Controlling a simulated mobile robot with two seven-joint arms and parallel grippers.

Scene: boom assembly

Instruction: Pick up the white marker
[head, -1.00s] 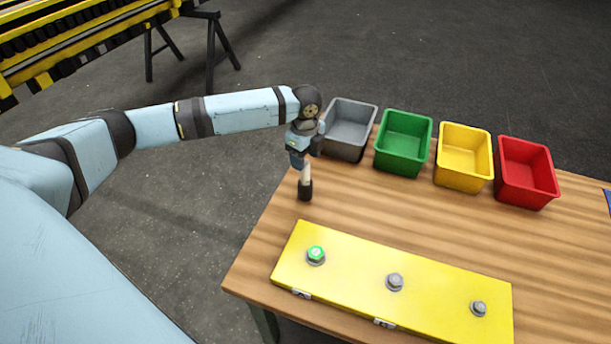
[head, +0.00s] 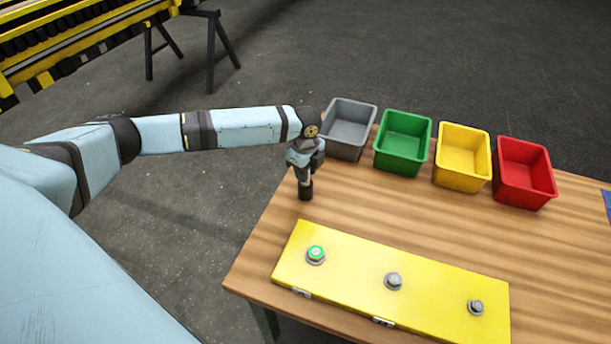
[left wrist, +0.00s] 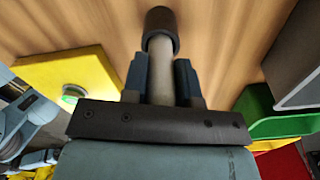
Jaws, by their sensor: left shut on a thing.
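The white marker (left wrist: 163,66) has a pale shaft and a black end; it stands upright on the wooden table, black end down. In the head view its black end (head: 305,191) shows below my left gripper (head: 302,176), near the table's left edge. In the left wrist view the two fingers of my left gripper (left wrist: 163,80) lie on either side of the pale shaft, shut on it. The upper part of the marker is hidden by the gripper. My right gripper is in neither view.
Grey (head: 348,130), green (head: 402,142), yellow (head: 462,157) and red (head: 525,173) bins stand along the table's far edge. A yellow plate (head: 355,276) with three bolts, one marked green, lies in front. Bare wooden tabletop (head: 400,220) lies between.

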